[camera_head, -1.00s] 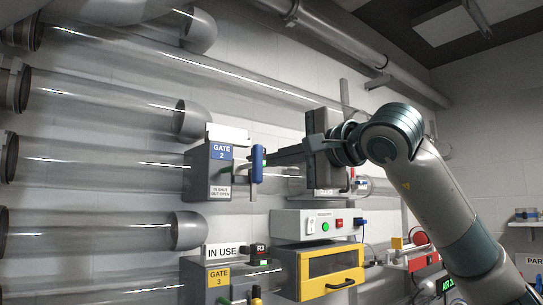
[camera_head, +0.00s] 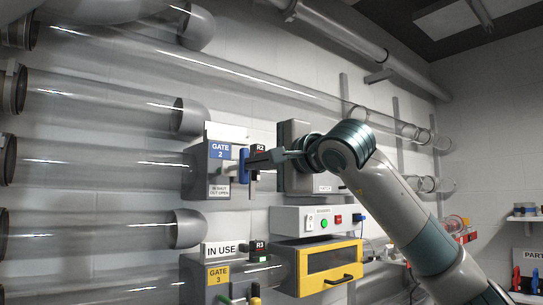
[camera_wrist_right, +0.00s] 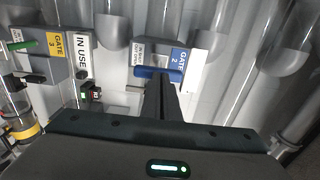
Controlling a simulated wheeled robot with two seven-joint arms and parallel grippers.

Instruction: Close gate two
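The gate 2 box (camera_head: 210,180) is a grey housing with a blue "GATE 2" label and a small sign reading in shut, out open. Its blue handle (camera_head: 243,166) is close to the box's right side. It also shows in the right wrist view (camera_wrist_right: 150,72). My right gripper (camera_head: 252,160) reaches in from the right, its fingertips at the handle. In the right wrist view the fingers (camera_wrist_right: 163,92) look together, pointing at the handle; I see nothing held between them. My left gripper is out of view.
The gate 3 box (camera_head: 208,277), with an "IN USE" sign, is below. A yellow-framed box (camera_head: 330,268) and a white button panel (camera_head: 318,218) stand below my right arm. Clear tubes (camera_head: 105,160) run along the wall at left.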

